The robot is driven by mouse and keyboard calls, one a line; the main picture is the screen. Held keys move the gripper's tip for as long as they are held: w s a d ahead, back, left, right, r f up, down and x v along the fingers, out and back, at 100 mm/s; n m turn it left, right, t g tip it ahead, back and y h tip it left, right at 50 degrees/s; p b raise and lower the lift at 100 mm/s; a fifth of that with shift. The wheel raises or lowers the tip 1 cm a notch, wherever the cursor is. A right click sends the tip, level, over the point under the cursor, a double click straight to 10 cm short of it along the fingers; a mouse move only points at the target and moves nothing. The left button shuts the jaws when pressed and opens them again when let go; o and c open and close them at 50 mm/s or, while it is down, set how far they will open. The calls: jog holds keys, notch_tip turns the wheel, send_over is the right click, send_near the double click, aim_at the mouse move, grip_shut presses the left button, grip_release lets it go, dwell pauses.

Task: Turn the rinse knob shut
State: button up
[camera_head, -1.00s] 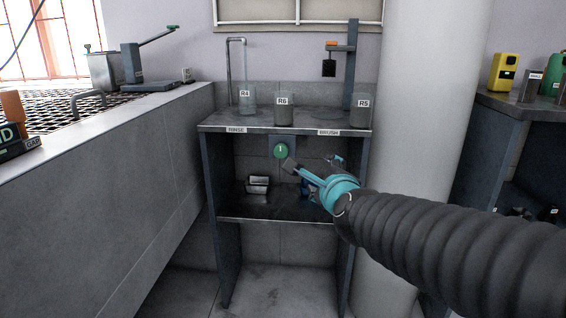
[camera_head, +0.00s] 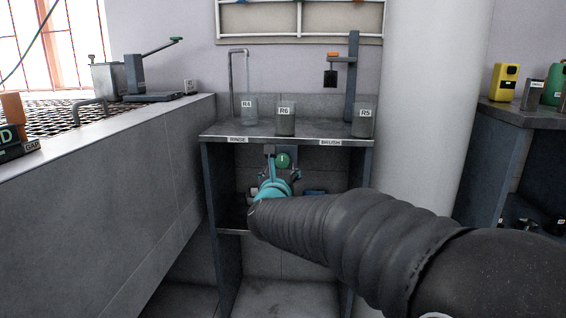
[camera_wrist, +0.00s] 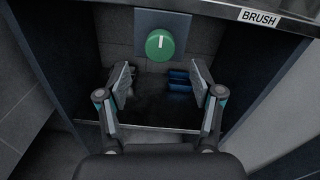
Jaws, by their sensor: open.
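The rinse knob (camera_head: 283,160) is round and green, set on a grey plate under the shelf top of the rinse stand. In the wrist view the knob (camera_wrist: 160,45) shows a white mark pointing straight up. My gripper (camera_head: 281,158) is in front of the knob in the head view, with one finger to its left. In the wrist view my gripper (camera_wrist: 161,78) is open, its fingers apart and below the knob in the picture. Nothing is between the fingertips, and they do not appear to touch the knob.
The stand's top (camera_head: 310,134) carries beakers R4 (camera_head: 249,113), R6 (camera_head: 286,120) and R5 (camera_head: 363,122). A blue object (camera_wrist: 180,80) lies on the lower shelf. A grey wall (camera_head: 110,200) is at left, and a white column (camera_head: 425,100) at right.

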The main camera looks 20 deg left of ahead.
aim_at(282, 163)
jog(key=x, duration=0.6)
jog(key=shift+w+a+p, duration=0.1)
jog(key=shift+w+p, duration=0.25)
jog(key=c, duration=1.1)
